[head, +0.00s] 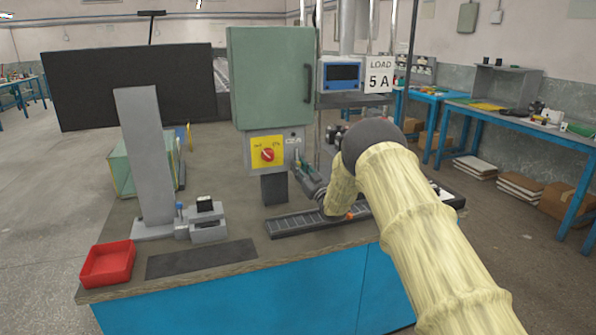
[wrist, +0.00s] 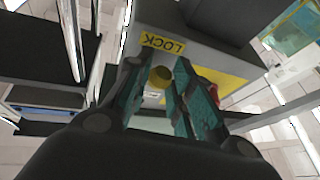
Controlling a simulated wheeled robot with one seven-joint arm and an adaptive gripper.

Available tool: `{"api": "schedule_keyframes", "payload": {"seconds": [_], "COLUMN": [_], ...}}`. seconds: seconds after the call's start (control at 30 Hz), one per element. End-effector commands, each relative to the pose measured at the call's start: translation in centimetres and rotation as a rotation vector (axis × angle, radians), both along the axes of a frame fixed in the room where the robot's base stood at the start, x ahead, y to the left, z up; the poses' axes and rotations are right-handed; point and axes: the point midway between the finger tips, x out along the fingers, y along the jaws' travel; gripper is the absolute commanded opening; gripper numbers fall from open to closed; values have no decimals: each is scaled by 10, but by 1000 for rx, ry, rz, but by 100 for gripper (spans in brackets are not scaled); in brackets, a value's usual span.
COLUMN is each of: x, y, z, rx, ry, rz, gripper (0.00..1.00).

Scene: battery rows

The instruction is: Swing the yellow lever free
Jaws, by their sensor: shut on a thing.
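The yellow lever (wrist: 161,76) shows in the wrist view as a round yellow end between the fingers, below a yellow LOCK label (wrist: 163,43) on a grey housing. My gripper (wrist: 157,80) has teal-lined fingers on both sides of the lever and is shut on it. The rest of the lever is hidden by the fingers. In the head view my gripper (head: 303,169) is at the right side of the grey switch box (head: 293,146), below the green cabinet. The lever cannot be made out there.
A red rotary knob (head: 267,155) on a yellow plate is on the box front, close left of my gripper. A dark slotted rail (head: 290,225) lies on the bench below. A red tray (head: 108,263) and a grey column (head: 146,155) stand at left.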

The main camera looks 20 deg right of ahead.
Motion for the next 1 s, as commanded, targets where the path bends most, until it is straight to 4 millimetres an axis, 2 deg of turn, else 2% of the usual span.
{"api": "schedule_keyframes", "payload": {"seconds": [0.1,0.37,0.4,0.5,0.83,1.0], "x": [0,0,0,0,-1,-13], "y": [-4,-6,-6,-6,-5,-9], "z": [-1,0,0,0,0,-6], "rx": [-72,-79,-78,-78,-77,-77], "ry": [-4,-3,-3,-3,-2,-1], "rz": [0,-1,-1,-1,0,-1], "gripper": [0,0,30,45,45,45]}}
